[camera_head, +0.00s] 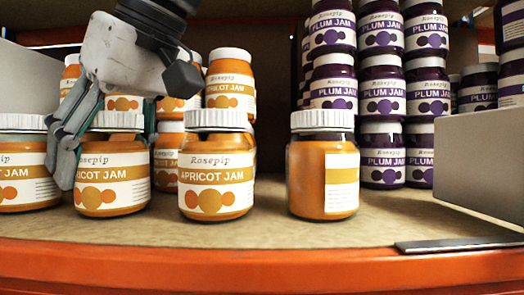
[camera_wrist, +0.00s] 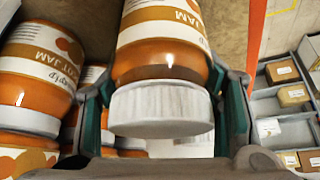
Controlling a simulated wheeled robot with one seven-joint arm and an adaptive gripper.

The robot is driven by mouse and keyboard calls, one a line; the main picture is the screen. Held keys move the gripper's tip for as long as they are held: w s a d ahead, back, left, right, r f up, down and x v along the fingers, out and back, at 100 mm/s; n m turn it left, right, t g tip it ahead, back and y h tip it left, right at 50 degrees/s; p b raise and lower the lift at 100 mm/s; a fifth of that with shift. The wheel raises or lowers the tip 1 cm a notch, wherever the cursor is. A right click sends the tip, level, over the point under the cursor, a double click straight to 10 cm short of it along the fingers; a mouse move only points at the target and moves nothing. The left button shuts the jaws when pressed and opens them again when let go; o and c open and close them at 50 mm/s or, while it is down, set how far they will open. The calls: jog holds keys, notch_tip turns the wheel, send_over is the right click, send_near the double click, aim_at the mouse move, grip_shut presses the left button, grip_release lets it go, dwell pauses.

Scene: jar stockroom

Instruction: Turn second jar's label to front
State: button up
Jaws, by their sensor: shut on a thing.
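My gripper (camera_head: 102,160) reaches down from above and is shut on the second apricot jam jar from the left (camera_head: 112,180) in the front row, its fingers on both sides. This jar stands upright on the shelf, its label facing forward and slightly left; a finger hides the left edge. In the wrist view, its white lid (camera_wrist: 162,110) and orange body lie between the fingers. The third jar (camera_head: 215,178) shows its Apricot Jam label to the front. The fourth jar (camera_head: 306,175) shows plain orange, with the label's edge at its right side.
Another apricot jar (camera_head: 22,170) stands close at the left. More apricot jars (camera_head: 230,82) are stacked behind. Plum jam jars (camera_head: 382,90) stand at the back right. A grey box-like block (camera_head: 480,160) is at the right. The shelf's front strip (camera_head: 250,258) is clear.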

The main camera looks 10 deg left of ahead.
jog(key=o, duration=1.9)
jog(key=shift+f, duration=0.1)
jog(key=shift+c, duration=0.2)
jog(key=v, duration=1)
jog(key=shift+d+r, duration=0.1)
jog(key=shift+r, duration=0.25)
jog(key=shift+s+d+r, duration=0.15)
jog(key=shift+d+r, duration=0.2)
jog(key=shift+r, duration=0.15)
